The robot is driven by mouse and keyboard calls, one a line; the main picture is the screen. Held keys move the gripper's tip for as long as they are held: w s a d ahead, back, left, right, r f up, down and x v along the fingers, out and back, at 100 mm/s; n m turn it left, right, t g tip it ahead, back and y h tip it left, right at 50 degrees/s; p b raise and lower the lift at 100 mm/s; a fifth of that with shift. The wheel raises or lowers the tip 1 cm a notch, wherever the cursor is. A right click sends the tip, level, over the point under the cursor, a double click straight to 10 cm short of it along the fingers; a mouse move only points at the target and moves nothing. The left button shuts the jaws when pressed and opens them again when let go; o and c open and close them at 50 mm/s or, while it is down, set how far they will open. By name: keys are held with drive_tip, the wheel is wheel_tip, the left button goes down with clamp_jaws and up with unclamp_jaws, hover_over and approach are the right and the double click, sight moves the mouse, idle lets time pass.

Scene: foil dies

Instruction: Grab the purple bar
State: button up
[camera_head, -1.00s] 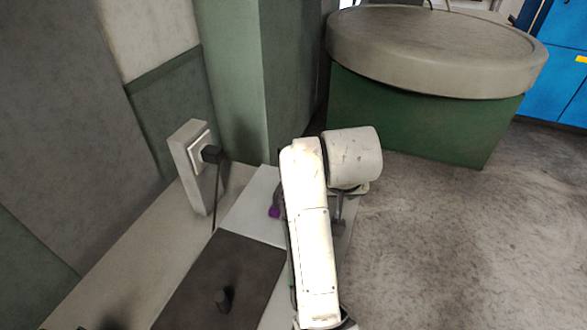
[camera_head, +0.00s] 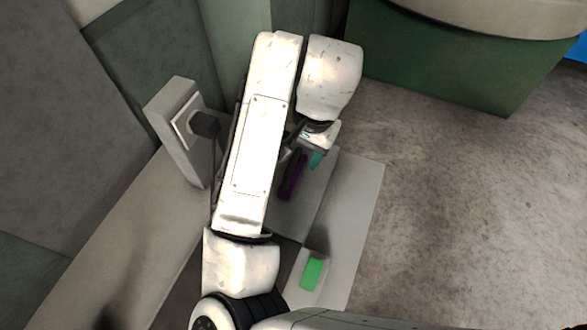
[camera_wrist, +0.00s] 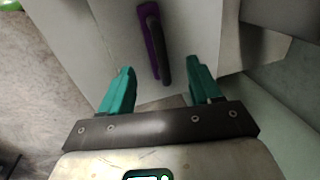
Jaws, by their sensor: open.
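The purple bar (camera_wrist: 149,41) is a narrow strip with a dark rounded handle-like piece (camera_wrist: 159,52) along it. It lies on a pale grey surface in the wrist view. It also shows in the head view (camera_head: 292,177), partly behind my arm. My gripper (camera_wrist: 163,80) has two teal fingers set wide apart with nothing between their tips. The bar lies beyond the fingertips, roughly in line with the gap. In the head view one teal finger (camera_head: 317,160) shows just right of the bar. I cannot tell the gripper's height above the surface.
A bright green block (camera_head: 313,273) sits near the bench's front. A black plug (camera_head: 205,124) with a cable is in a wall box (camera_head: 172,108) at left. A round-topped green stand (camera_head: 440,60) is at the back. Open floor lies right.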

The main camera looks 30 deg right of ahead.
sight(293, 172)
drive_tip(key=shift+w+a+f+p, duration=0.15)
drive_tip(key=shift+f+p, duration=0.1)
drive_tip(key=shift+f, duration=1.35)
drive_tip(key=shift+w+a+f+p, duration=0.15)
drive_tip(key=shift+f+p, duration=0.1)
drive_tip(key=shift+f, duration=1.3)
drive_tip(key=shift+d, duration=0.1)
clamp_jaws()
